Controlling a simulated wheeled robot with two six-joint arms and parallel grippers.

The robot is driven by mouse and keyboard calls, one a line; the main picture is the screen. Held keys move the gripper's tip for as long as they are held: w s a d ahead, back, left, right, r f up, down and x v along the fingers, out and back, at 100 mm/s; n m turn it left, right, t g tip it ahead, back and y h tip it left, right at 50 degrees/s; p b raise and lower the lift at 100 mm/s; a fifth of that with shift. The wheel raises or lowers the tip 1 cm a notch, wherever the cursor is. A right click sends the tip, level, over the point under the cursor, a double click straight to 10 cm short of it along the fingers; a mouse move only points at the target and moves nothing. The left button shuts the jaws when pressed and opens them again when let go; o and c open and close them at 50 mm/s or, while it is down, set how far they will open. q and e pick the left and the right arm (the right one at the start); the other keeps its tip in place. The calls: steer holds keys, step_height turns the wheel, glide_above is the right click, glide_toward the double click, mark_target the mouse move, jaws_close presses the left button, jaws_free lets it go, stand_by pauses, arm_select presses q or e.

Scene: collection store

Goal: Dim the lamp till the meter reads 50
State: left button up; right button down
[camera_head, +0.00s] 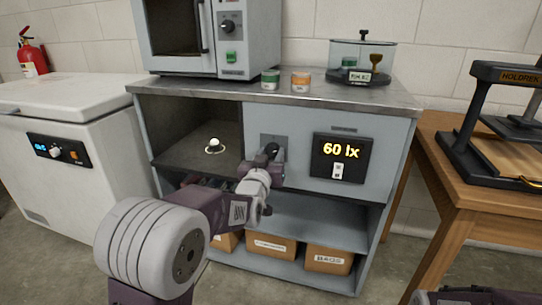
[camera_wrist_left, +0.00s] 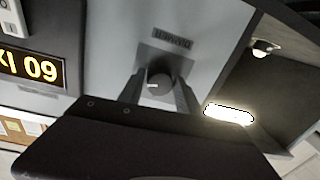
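The meter (camera_head: 342,157) on the grey cabinet front reads 60 lx in yellow digits. It shows upside down in the left wrist view (camera_wrist_left: 31,69). In the head view my left gripper (camera_head: 268,157) covers the knob. A bright oval lamp (camera_wrist_left: 230,113) glows in the open compartment beside it.
A small white ball (camera_head: 213,142) stands in the lit compartment. The cabinet top (camera_head: 325,92) bears an oven-like unit (camera_head: 210,38), two small jars and a glass case (camera_head: 361,60). A white chest (camera_head: 70,145) stands left, a wooden table (camera_head: 455,185) with a press right.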

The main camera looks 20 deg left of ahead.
arm_select(q)
jaws_close()
steer(key=shift+n, duration=1.1)
steer(key=o, duration=0.6)
jaws_free()
steer(key=shift+c, duration=0.2)
steer(key=s+p, duration=0.2)
steer(key=s, duration=0.7)
steer(key=shift+d+p, duration=0.15)
steer(key=shift+p, duration=0.25)
steer(key=shift+r, duration=0.1)
